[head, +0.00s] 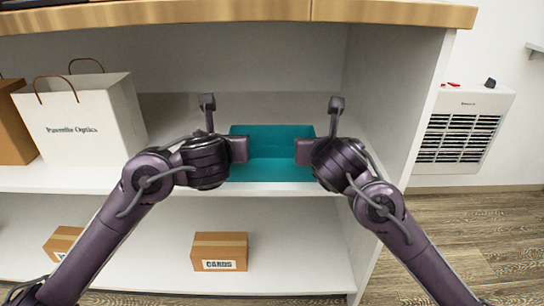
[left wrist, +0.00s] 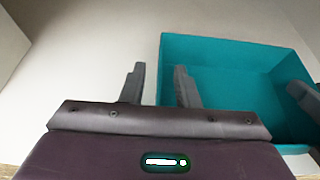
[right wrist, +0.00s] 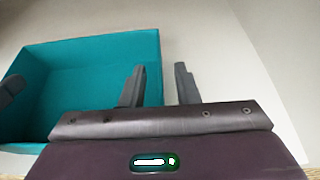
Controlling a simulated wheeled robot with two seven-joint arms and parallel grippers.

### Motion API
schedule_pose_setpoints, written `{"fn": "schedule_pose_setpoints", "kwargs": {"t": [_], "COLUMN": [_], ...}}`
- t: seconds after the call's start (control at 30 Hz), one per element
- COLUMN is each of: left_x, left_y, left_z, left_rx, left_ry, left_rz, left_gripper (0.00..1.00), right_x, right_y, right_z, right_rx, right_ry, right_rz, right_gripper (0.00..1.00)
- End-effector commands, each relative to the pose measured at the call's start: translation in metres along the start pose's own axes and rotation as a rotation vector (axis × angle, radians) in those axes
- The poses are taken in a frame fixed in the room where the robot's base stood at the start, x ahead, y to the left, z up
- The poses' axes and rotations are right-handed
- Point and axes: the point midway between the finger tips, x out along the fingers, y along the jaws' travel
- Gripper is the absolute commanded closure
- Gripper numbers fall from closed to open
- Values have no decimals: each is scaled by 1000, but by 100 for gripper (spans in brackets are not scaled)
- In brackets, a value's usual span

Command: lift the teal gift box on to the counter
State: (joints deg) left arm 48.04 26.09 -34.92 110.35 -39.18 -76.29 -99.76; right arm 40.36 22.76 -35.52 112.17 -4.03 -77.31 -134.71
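The teal gift box (head: 272,170) is open-topped, looks empty, and sits on the middle shelf under the counter (head: 240,13). It also shows in the left wrist view (left wrist: 230,65) and the right wrist view (right wrist: 95,70). My left gripper (head: 240,150) is at its left wall. In the left wrist view its fingers stand apart, one on each side of that wall, with gaps showing. My right gripper (head: 303,151) is at the right wall. In the right wrist view its open fingers straddle that wall the same way. The fingertips are hard to see in the head view.
A white paper bag (head: 85,125) and a brown box (head: 14,130) stand left on the same shelf. Cardboard boxes (head: 220,250) lie on the shelf below. A side panel (head: 395,110) closes the shelf on the right. The wooden counter edge overhangs above.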

Motion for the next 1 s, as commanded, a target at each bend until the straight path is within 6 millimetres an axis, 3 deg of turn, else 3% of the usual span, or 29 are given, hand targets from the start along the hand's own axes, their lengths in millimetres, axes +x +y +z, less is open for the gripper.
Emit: {"fn": "schedule_pose_setpoints", "kwargs": {"t": [0.13,0.37,0.77,1.0], "left_x": [0,0,-1,-8], "left_y": [0,0,0,0], "left_z": [0,0,2,19], "left_rx": [0,0,0,0], "left_ry": [0,0,-1,-1], "left_rz": [0,0,0,0], "left_gripper": [72,100,100,100], "right_x": [0,0,-1,-8], "right_y": [0,0,0,0], "right_z": [0,0,2,19], "right_rx": [0,0,0,0], "right_ry": [0,0,-1,-1], "right_rz": [0,0,0,0], "right_gripper": [72,100,100,100]}}
